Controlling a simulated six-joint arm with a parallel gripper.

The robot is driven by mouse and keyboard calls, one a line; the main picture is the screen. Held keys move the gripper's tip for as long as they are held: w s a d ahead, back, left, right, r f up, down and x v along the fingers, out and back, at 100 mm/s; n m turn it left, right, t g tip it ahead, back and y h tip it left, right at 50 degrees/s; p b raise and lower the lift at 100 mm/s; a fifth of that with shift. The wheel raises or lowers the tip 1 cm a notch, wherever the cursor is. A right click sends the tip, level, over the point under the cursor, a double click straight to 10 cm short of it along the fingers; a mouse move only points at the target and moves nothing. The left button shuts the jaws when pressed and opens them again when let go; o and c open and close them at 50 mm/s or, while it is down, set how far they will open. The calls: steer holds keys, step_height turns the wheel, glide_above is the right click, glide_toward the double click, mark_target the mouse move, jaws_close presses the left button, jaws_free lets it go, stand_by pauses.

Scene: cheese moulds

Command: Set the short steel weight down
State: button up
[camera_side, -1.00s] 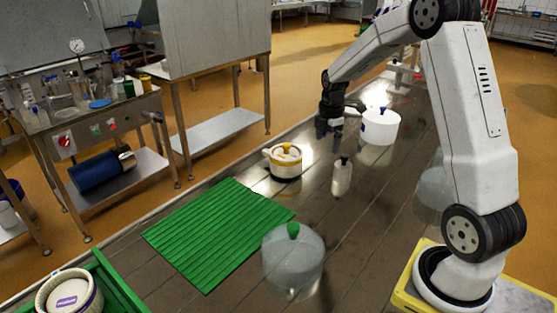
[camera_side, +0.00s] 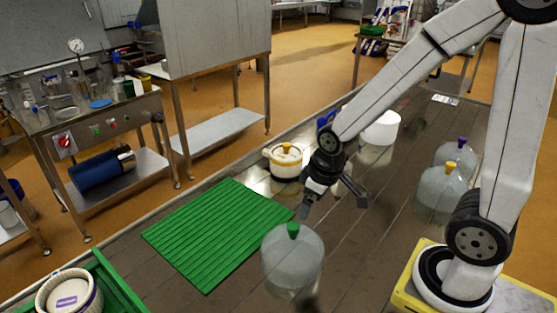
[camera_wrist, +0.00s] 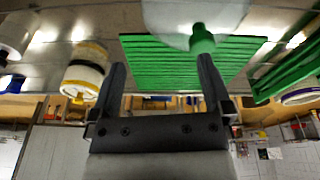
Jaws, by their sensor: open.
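A squat, domed grey weight with a green knob (camera_side: 292,265) stands upright on the table, right of the green mat. The frames do not confirm which weight is the short one. My gripper (camera_side: 333,210) is open and empty, above and behind this weight in the side view. In the wrist view the weight (camera_wrist: 180,14) is at the top, its green knob by the right fingertip of my gripper (camera_wrist: 158,62). Two similar domed weights, one yellow-knobbed (camera_side: 440,195) and one purple-knobbed (camera_side: 452,158), stand at the right. A slim pale cylinder is mostly hidden behind my gripper.
The ribbed green mat (camera_side: 215,230) is bare. A white mould with a yellow band (camera_side: 285,168) stands behind it, and a white mould (camera_side: 382,132) farther back. A green crate (camera_side: 118,285) at the lower left has a round mould (camera_side: 70,295) beside or in it.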

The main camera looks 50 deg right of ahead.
steer(key=shift+s+a+f+m, duration=0.25)
steer(key=shift+s+a+m, duration=0.5)
steer(key=shift+s, duration=0.3)
